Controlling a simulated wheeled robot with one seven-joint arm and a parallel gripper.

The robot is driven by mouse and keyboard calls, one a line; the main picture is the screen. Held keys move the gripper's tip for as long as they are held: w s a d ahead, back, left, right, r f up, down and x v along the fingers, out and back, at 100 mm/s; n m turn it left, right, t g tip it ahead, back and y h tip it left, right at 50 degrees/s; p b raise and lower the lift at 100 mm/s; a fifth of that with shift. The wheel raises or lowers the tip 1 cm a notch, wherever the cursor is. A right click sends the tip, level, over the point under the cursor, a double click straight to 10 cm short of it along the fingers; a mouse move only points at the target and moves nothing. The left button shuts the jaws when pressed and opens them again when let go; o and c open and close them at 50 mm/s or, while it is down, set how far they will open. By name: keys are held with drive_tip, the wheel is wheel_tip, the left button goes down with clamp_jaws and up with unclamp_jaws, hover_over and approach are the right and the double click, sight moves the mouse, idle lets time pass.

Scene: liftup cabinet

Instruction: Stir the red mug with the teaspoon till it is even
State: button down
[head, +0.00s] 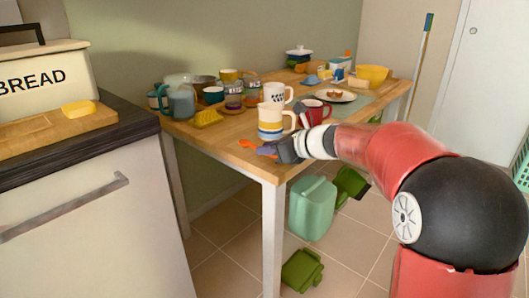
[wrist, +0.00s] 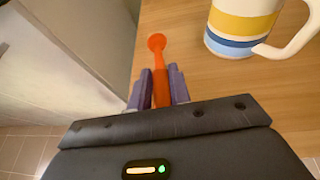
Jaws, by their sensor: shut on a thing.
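My gripper (head: 262,149) is over the table's near corner, in front of the striped mug. In the wrist view, my gripper (wrist: 157,92) is shut on an orange teaspoon (wrist: 157,62), whose rounded end points away from me. The teaspoon also shows as a small orange piece in the head view (head: 246,144). The inside of the red mug is not visible.
The striped mug (wrist: 242,25) is close to the right of the teaspoon. A white patterned mug (head: 277,93) stands behind it. A plate (head: 335,96) lies beyond the red mug. Jars and cups crowd the table's left side. A counter (head: 140,124) is at left.

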drive_tip(key=shift+r+p, duration=1.75)
drive_tip(key=shift+r, duration=0.45)
drive_tip(key=shift+d+f, duration=0.1)
